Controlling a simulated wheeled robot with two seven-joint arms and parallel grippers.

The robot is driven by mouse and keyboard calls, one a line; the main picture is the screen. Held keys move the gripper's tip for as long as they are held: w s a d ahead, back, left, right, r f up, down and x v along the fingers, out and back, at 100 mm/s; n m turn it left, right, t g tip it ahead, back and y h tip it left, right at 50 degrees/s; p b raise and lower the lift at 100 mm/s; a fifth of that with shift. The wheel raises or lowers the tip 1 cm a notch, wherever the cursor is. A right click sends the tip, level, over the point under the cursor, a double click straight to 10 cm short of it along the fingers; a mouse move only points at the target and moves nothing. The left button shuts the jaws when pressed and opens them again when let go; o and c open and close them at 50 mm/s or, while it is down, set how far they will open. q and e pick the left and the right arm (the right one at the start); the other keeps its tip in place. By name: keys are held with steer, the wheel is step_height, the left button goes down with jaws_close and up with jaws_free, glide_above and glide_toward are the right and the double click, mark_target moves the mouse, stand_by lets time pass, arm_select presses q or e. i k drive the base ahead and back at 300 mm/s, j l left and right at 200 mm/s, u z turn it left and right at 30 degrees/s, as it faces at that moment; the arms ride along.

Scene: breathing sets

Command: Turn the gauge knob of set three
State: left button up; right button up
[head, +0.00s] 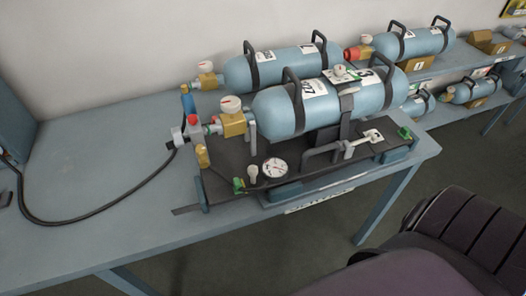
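A breathing set lies on the near blue table, with a light blue cylinder (276,112) strapped to a black backplate (222,182). A round white-faced gauge (275,168) sits on the plate's front side. A small pale knob (253,171) stands just left of the gauge. A brass valve (234,124) with a white dial (230,104) is at the cylinder's left end. A second cylinder (270,70) lies behind it. Neither of my grippers is in view.
A black hose (88,218) curves over the bare left part of the blue table (90,150). More cylinders (425,42) rest on shelves at the back right. A dark padded seat-like object (450,235) fills the lower right, in front of the table.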

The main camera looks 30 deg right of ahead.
mark_target(252, 170)
steer(key=z, duration=1.25)
steer(key=l+u, duration=0.25)
steer(key=j, duration=0.1)
